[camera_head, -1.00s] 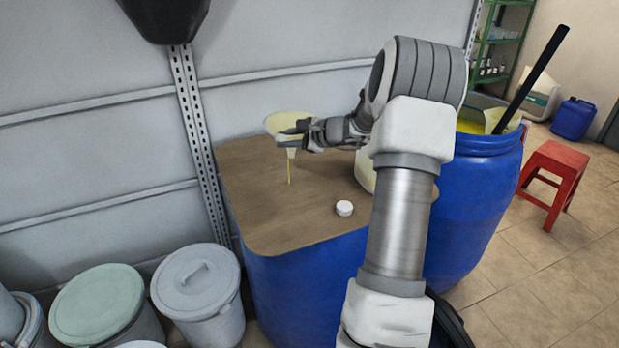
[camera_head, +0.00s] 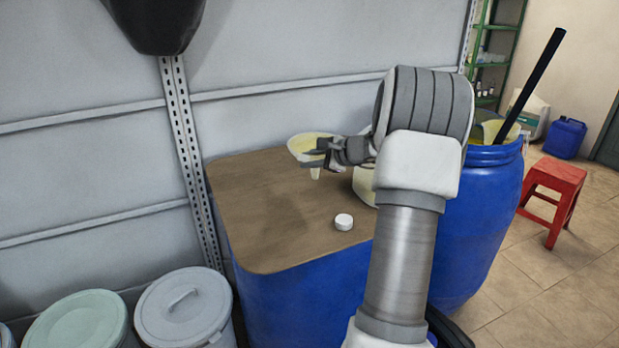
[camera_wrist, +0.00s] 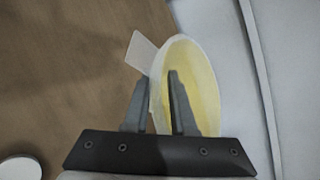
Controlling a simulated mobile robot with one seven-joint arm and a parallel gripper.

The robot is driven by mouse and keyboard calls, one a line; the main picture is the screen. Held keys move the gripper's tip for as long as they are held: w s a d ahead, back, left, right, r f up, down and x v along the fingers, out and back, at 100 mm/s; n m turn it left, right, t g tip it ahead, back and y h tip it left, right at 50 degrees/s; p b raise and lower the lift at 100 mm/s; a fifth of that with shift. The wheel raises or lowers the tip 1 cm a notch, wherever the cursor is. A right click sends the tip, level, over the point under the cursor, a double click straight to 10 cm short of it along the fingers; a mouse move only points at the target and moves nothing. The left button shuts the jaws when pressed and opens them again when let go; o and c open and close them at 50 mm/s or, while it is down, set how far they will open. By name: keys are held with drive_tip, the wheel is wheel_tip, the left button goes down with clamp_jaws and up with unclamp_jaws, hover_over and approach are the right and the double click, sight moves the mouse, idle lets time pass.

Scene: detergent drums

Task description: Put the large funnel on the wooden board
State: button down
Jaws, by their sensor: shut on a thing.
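The large funnel (camera_head: 297,146), pale and translucent with a yellowish inside, is upright with its spout down. My gripper (camera_head: 312,160) is shut on its wall. In the wrist view, my gripper (camera_wrist: 158,85) has one finger inside the bowl of the funnel (camera_wrist: 206,85) and the other outside it. The funnel is over the back part of the wooden board (camera_head: 265,225), which lies on top of a blue drum (camera_head: 300,300). I cannot tell whether the spout tip touches the board.
A white cap (camera_head: 344,221) lies on the board. A pale jug (camera_head: 363,185) stands there, partly hidden by my arm. An open blue drum (camera_head: 480,220) with a black stick (camera_head: 530,85) is at right. The board's left and front are clear.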

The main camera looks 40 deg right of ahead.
wheel_tip(320, 180, down, 4)
drive_tip(key=shift+f+b, duration=0.1)
drive_tip(key=shift+b, duration=0.3)
drive_tip(key=shift+f+b, duration=0.2)
drive_tip(key=shift+b, duration=0.1)
drive_tip(key=c, duration=0.7)
unclamp_jaws()
drive_tip(key=shift+r, duration=0.1)
drive_tip(key=shift+c, duration=0.2)
drive_tip(key=shift+r+p, duration=0.3)
drive_tip(key=shift+p, duration=0.1)
drive_tip(key=p+v, duration=0.1)
drive_tip(key=v, duration=1)
drive_tip(key=shift+s, duration=0.4)
drive_tip(key=shift+r+p, duration=0.1)
drive_tip(key=shift+p, duration=0.2)
